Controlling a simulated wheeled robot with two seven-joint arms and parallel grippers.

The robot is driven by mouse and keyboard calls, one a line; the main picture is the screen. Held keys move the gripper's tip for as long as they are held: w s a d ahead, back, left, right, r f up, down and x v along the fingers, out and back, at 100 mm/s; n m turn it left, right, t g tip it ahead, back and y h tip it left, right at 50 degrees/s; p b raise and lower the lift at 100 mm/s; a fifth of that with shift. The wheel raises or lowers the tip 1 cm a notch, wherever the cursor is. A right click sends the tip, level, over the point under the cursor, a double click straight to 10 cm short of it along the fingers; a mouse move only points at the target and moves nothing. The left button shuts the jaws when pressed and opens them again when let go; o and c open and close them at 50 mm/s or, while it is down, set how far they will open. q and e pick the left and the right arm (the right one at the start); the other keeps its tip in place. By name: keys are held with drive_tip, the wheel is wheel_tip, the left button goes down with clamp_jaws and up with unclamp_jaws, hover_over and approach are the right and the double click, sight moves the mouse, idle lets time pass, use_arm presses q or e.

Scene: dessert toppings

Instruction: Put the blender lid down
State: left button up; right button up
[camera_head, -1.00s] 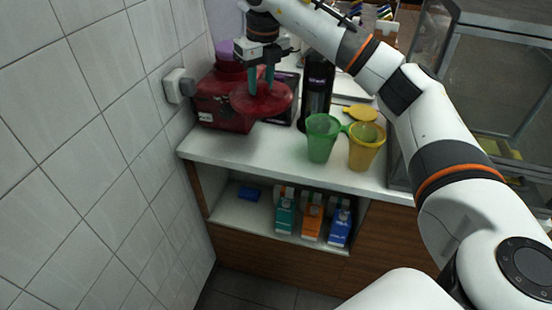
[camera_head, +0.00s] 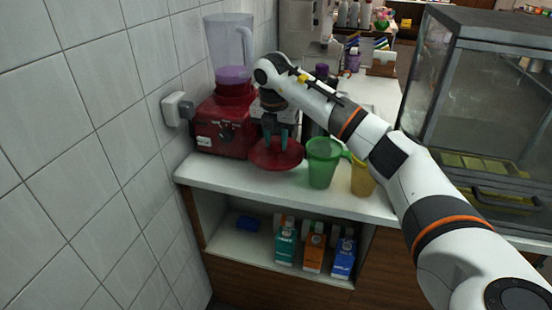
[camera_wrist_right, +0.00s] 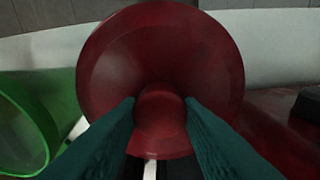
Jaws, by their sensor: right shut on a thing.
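The red, round blender lid (camera_head: 277,156) is held by my right gripper (camera_head: 280,136) low over the front of the white counter, just in front of the blender. In the right wrist view the lid (camera_wrist_right: 208,62) fills the middle, and the teal fingers of my right gripper (camera_wrist_right: 160,108) are shut on its round knob. I cannot tell whether the lid's underside touches the counter. The blender (camera_head: 222,125) has a red base and a clear jug with something purple in it; the jug's top is uncovered. My left gripper is not in view.
A green cup (camera_head: 320,165) stands close to the right of the lid, with a yellow cup (camera_head: 361,180) beyond it. A glass case (camera_head: 490,110) is at the right. Cartons stand on the shelf below. Bare counter (camera_head: 215,172) shows left of the lid.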

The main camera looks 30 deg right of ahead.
sight(275, 151)
drive_tip(key=shift+f, duration=3)
drive_tip(key=shift+f, duration=0.1)
drive_tip(key=o, duration=1)
